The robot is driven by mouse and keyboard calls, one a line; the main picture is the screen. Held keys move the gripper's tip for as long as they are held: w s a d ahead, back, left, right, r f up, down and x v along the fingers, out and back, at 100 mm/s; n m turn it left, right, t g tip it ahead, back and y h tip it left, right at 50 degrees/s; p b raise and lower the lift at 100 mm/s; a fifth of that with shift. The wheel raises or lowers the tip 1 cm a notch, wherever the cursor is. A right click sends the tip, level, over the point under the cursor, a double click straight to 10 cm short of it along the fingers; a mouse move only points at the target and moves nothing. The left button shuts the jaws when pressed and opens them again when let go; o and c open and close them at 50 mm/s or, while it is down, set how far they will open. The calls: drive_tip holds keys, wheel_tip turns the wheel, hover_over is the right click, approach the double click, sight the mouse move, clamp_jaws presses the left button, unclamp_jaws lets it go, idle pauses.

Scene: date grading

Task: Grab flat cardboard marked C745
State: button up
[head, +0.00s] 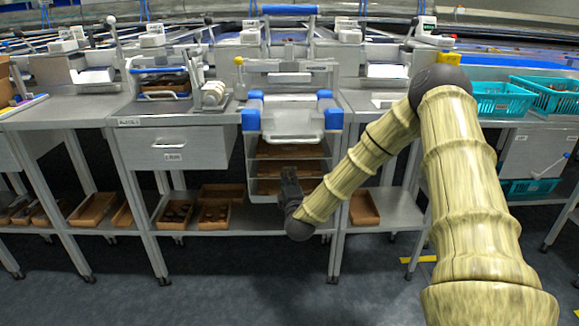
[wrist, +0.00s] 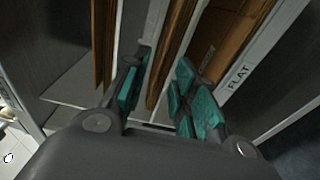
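Flat brown cardboard lies in the shelves of the grey rack (head: 297,125) in the head view. In the wrist view, one cardboard piece (wrist: 177,45) shows its edge between my fingers. Another cardboard (wrist: 222,40), on the right, bears small dark writing that I cannot read, so I cannot tell which piece is C745. The right finger partly covers it. My gripper (wrist: 160,88) has teal pads and its fingers stand apart, with no clear contact on the cardboard. In the head view my gripper (head: 290,176) is at the rack's lower front, its tips hard to see.
A shelf edge with a "FLAT" label (wrist: 238,76) runs close to the right finger. More cardboard (wrist: 104,40) stands left of the fingers. Brown bins (head: 214,216) sit on the low shelf left of the rack. The floor in front (head: 200,280) is clear.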

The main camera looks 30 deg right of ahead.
drive_tip(key=x, duration=0.2)
drive_tip(key=shift+w+d, duration=0.15)
drive_tip(key=shift+w, duration=0.15)
clamp_jaws()
